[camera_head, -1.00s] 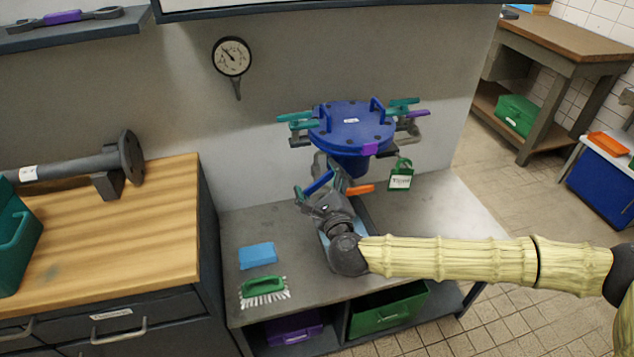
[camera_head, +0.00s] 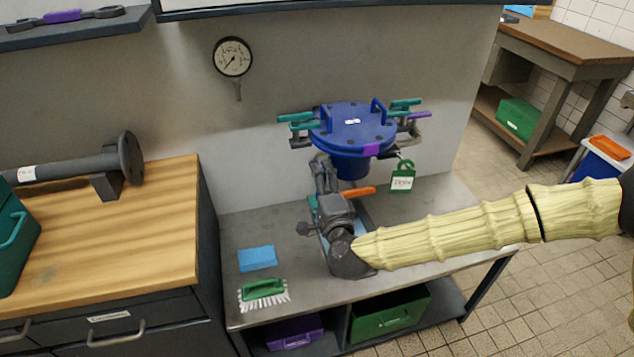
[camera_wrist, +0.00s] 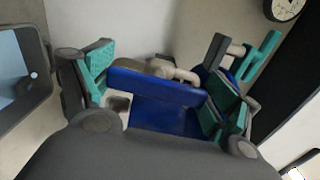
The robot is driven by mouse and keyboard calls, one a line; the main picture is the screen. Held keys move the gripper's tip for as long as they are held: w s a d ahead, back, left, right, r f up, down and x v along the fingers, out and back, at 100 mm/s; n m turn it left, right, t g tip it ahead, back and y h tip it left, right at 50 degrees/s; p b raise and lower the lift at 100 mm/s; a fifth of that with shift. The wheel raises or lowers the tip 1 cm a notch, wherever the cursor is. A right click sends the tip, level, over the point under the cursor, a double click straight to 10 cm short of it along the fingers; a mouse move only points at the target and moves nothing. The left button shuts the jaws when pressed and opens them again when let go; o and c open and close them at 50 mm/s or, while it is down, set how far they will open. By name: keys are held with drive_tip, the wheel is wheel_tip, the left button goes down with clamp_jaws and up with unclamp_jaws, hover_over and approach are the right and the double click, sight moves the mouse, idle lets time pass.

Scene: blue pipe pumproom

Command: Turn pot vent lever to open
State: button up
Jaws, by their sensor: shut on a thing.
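The blue pot (camera_head: 352,130) stands above the grey bench, with teal clamps around its lid. In the wrist view, a flat blue lever (camera_wrist: 155,88) crosses between the teal pads of my gripper (camera_wrist: 160,90). My gripper is shut on this lever, with pads at its two ends. Blue pot surface (camera_wrist: 165,116) shows behind it. In the head view my gripper (camera_head: 324,172) is at the lower left of the pot, and the lever is hidden behind the gripper and wrist. An orange lever (camera_head: 358,191) sticks out just right of my gripper.
A round gauge (camera_head: 232,57) hangs on the wall. A blue sponge (camera_head: 257,258) and green brush (camera_head: 264,290) lie on the bench (camera_head: 300,285). A wooden counter (camera_head: 120,240) stands at left.

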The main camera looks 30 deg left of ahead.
drive_tip(key=shift+s+f+n, duration=0.15)
drive_tip(key=shift+f+n, duration=0.05)
drive_tip(key=shift+n, duration=0.4)
drive_tip(key=o, duration=0.8)
drive_tip(key=shift+r, duration=0.1)
drive_tip(key=shift+d, duration=0.15)
drive_tip(key=v, duration=1.1)
drive_tip(key=shift+s+d, duration=0.2)
drive_tip(key=shift+d, duration=0.15)
